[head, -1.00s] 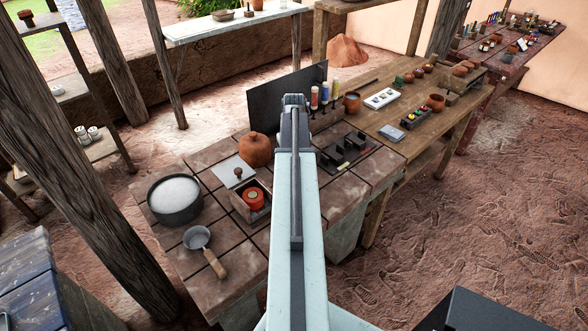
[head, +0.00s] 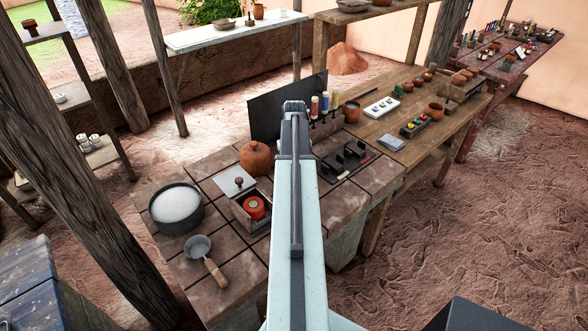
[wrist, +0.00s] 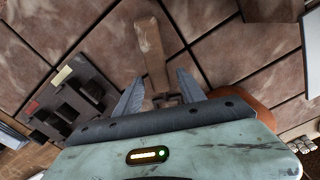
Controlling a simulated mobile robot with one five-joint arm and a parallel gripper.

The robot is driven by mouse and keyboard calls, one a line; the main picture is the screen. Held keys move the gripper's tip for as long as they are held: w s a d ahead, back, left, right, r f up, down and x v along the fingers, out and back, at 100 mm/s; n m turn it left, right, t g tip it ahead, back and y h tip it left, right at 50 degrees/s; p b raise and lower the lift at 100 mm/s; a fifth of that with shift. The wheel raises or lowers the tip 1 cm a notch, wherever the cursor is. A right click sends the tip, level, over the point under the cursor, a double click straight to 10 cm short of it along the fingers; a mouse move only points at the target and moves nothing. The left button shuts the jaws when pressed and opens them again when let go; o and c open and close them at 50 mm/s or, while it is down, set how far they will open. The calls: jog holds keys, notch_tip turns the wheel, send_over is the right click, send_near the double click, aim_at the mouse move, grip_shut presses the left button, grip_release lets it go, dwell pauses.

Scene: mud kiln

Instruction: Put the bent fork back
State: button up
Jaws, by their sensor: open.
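A thing with a worn wooden handle (wrist: 150,45) and a dark metal end lies on the brick tiles in the wrist view. I take it for the bent fork, but its metal end is partly hidden by my gripper, so its bend is unclear. My gripper (wrist: 160,77) is open, one grey finger on each side of the handle's lower part, holding nothing. I cannot tell its height above the tiles. In the head view my arm hides the fork and the fingertips. A dark slotted tray (head: 346,160) is right of my arm; it also shows in the wrist view (wrist: 72,105).
On the tiled bench stand a round clay pot (head: 256,160), an open box with an orange jar (head: 254,208), a pot of white stuff (head: 176,208) and a small pan (head: 198,246). A dark upright panel (head: 276,107) stands behind. A wooden table (head: 420,150) adjoins at right.

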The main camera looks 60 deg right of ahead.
notch_tip(320, 180, up, 11)
jog(key=p, duration=0.9)
jog(key=shift+p, duration=0.35)
jog(key=shift+f, duration=0.15)
jog(key=w+a+n, duration=0.1)
jog(key=w+a, duration=0.3)
jog(key=a, duration=0.1)
jog(key=w+a, duration=0.4)
jog(key=a, duration=0.2)
jog(key=w+a+n, duration=0.1)
jog(key=w+a, duration=0.3)
jog(key=a, duration=0.1)
jog(key=shift+w+a+n, duration=0.15)
jog(key=shift+a+n, duration=0.15)
jog(key=w+a+n, duration=0.2)
jog(key=a, duration=1.8)
jog(key=w+a+n, duration=0.3)
jog(key=a, duration=1.7)
jog(key=shift+w+n, duration=0.3)
jog(key=shift+w, duration=0.05)
